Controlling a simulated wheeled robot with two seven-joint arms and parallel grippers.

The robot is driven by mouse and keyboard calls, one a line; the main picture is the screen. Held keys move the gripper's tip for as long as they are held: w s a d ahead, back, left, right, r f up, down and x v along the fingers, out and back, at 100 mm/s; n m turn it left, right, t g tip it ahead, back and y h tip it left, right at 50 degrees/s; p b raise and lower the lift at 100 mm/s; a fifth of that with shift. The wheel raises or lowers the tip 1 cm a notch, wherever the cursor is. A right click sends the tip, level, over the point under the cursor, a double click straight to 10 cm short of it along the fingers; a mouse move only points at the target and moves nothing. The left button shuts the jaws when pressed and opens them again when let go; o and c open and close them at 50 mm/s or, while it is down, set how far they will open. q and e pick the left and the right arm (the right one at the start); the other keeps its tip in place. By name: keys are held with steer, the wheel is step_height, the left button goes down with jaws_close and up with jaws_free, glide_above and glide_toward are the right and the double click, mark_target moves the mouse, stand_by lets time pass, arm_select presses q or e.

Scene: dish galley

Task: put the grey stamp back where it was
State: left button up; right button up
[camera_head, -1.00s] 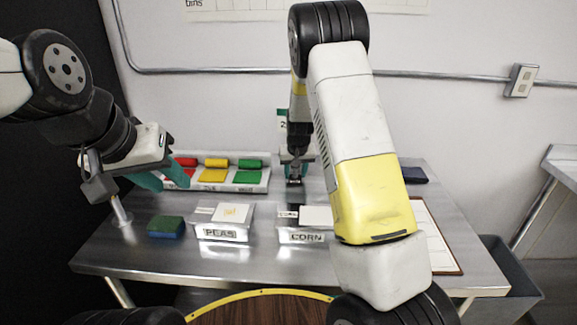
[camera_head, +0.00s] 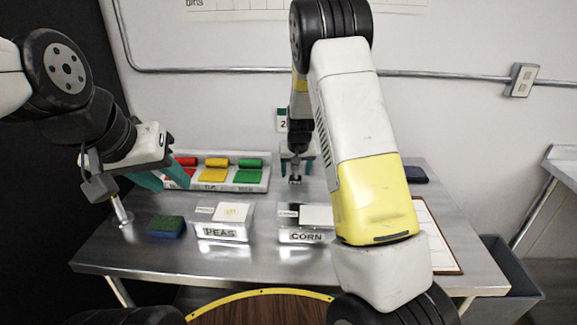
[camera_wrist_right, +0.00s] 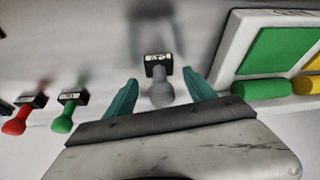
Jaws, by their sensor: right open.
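The grey stamp (camera_wrist_right: 160,92), with a grey knob handle and a black base, stands on the steel table between the fingers of my right gripper (camera_wrist_right: 162,92) in the right wrist view. The fingers are spread, with a gap on each side of the handle. In the head view the stamp (camera_head: 295,180) is small, just below my right gripper (camera_head: 298,167), right of the colour pad tray (camera_head: 264,186). My left gripper (camera_head: 163,178) hangs empty with its teal fingers apart, near the tray's left end.
A red stamp (camera_wrist_right: 17,121) and a green stamp (camera_wrist_right: 65,121) stand left of the grey one in the right wrist view. Boxes marked PEAS (camera_head: 221,233) and CORN (camera_head: 303,237) and a blue-green sponge (camera_head: 166,227) are nearer the front. My right arm hides part of the table.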

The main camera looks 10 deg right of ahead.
steer(key=s+r+y, duration=0.3)
steer(key=s+r, duration=1.7)
steer(key=r, duration=0.2)
steer(key=s+r+t, duration=0.1)
steer(key=s+r, duration=0.1)
steer(key=s, duration=1.4)
steer(key=shift+s+n+t+h, duration=0.3)
steer(key=shift+s+n+t, duration=0.1)
